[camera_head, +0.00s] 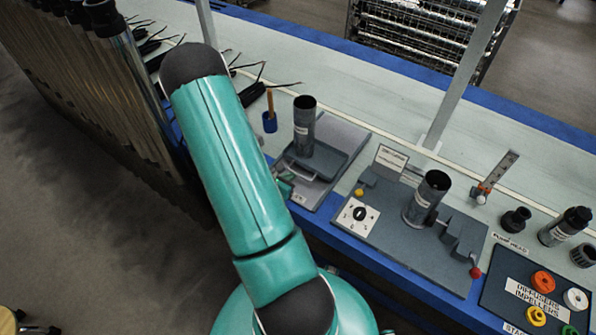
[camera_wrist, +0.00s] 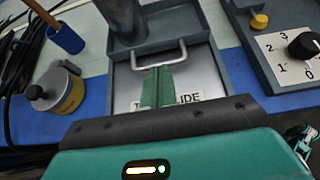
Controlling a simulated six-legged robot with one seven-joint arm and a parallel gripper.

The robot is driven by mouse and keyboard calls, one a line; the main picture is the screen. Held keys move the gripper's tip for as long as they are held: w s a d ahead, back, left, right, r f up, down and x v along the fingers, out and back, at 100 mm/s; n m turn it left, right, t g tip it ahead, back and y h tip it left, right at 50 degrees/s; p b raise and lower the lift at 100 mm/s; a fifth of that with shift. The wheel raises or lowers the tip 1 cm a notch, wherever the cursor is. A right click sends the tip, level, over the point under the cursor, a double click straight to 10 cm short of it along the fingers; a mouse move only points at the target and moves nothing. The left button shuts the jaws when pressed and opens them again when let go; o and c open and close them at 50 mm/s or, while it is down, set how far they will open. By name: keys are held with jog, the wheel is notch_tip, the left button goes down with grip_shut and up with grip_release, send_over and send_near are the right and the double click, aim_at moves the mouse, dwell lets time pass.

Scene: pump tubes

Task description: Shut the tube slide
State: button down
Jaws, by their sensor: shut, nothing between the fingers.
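The tube slide (camera_head: 318,163) is a grey tray on a grey base plate at the bench's near edge, with a dark tube (camera_head: 304,125) upright on it. In the wrist view the slide's U-shaped metal handle (camera_wrist: 160,54) crosses the upper middle, in front of the tube (camera_wrist: 122,20). My gripper (camera_wrist: 157,72) has its green fingers together and empty, over the light plate just on the near side of the handle. I cannot tell whether they touch it. The fingers partly cover the label on the plate, of which "IDE" shows. In the head view my arm partly hides the gripper.
Right of the slide is a fixture with a dial (camera_head: 359,213), another upright tube (camera_head: 427,198) and a red-knobbed lever (camera_head: 475,272). A blue holder (camera_head: 270,121) stands behind left. A yellow-banded canister (camera_wrist: 58,92) is at left in the wrist view.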

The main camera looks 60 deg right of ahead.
aim_at(307, 167)
jog(key=x, duration=0.9)
jog(key=shift+d+f, duration=0.15)
jog(key=shift+d, duration=0.15)
jog(key=shift+d, duration=0.1)
